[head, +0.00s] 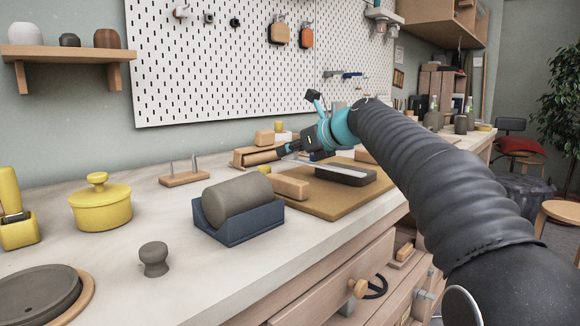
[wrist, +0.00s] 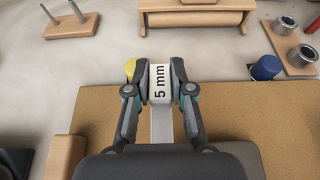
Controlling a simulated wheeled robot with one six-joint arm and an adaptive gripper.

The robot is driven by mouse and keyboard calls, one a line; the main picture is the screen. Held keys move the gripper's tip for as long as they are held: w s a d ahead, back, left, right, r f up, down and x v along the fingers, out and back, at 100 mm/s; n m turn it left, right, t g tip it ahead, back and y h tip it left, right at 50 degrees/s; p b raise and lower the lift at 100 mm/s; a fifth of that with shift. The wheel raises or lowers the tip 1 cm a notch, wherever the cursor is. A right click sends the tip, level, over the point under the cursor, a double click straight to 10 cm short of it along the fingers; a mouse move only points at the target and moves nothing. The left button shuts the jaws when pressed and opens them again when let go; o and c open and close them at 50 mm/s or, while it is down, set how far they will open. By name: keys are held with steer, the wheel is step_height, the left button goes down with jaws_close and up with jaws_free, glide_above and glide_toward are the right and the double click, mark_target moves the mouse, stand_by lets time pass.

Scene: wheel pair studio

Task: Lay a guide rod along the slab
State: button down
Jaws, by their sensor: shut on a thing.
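My gripper (head: 284,151) is shut on one end of a guide rod (head: 335,168), a flat pale strip. In the wrist view my gripper (wrist: 160,84) has a finger on each side of the rod's white end (wrist: 160,85), marked "5 mm". The rod extends back under my gripper, where its far part is hidden. In the head view it runs to the right, over or along the dark slab (head: 346,175). I cannot tell whether they touch.
A wooden block (head: 290,186) lies on the board's left side. Left of it, a grey clay cylinder (head: 238,196) rests in a blue cradle (head: 240,232). A peg stand (head: 184,179) and yellow pot (head: 101,205) stand farther left.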

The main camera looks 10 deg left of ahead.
mark_target(297, 160)
steer(key=shift+f+b, duration=0.5)
steer(key=shift+f, duration=1.1)
steer(key=shift+f, duration=0.15)
steer(key=c, duration=1)
jaws_free()
steer(key=shift+d+r, duration=0.15)
steer(key=shift+r, duration=0.05)
steer(key=v, duration=1.1)
steer(key=shift+s+d+r, duration=0.15)
steer(key=shift+d, duration=0.15)
